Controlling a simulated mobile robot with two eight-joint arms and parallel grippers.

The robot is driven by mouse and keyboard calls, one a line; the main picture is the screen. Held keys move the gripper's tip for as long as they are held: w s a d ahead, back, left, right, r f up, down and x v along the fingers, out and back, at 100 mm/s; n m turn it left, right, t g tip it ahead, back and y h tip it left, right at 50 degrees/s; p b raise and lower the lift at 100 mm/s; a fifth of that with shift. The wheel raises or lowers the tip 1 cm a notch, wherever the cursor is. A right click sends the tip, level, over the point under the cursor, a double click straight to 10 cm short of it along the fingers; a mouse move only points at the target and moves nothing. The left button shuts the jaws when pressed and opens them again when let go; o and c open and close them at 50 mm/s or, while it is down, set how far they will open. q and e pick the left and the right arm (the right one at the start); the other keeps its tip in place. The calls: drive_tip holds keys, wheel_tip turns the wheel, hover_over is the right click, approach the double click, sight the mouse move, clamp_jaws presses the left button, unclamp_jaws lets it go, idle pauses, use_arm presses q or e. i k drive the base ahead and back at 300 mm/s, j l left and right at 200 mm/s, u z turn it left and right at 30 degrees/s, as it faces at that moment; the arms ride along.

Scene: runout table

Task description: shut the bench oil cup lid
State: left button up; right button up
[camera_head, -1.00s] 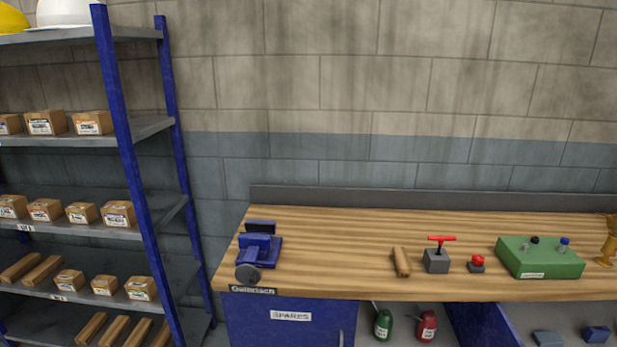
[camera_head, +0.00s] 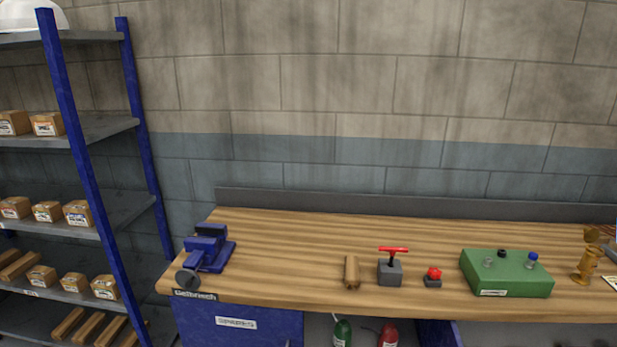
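A brass-coloured fitting (camera_head: 586,270), which looks like the bench oil cup, stands upright near the right end of the wooden bench (camera_head: 300,258). It has a wide foot, a narrow body and a round piece at the top that looks like a raised lid. It is too small to tell exactly how far the lid stands open. Neither of my grippers is in view.
A green box (camera_head: 507,282) with small knobs stands just left of the brass fitting. Further left are a red button (camera_head: 433,274), a grey block with a red T-handle (camera_head: 390,271), a wooden piece (camera_head: 352,272) and a blue vise (camera_head: 207,250). Shelving (camera_head: 75,145) stands left.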

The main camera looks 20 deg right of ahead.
sight(591, 237)
drive_tip(key=k+l, duration=0.1)
drive_tip(key=l, duration=2.15)
drive_tip(key=k+l, duration=0.15)
drive_tip(key=l, duration=0.95)
drive_tip(key=k+l, duration=0.1)
drive_tip(key=l, duration=1)
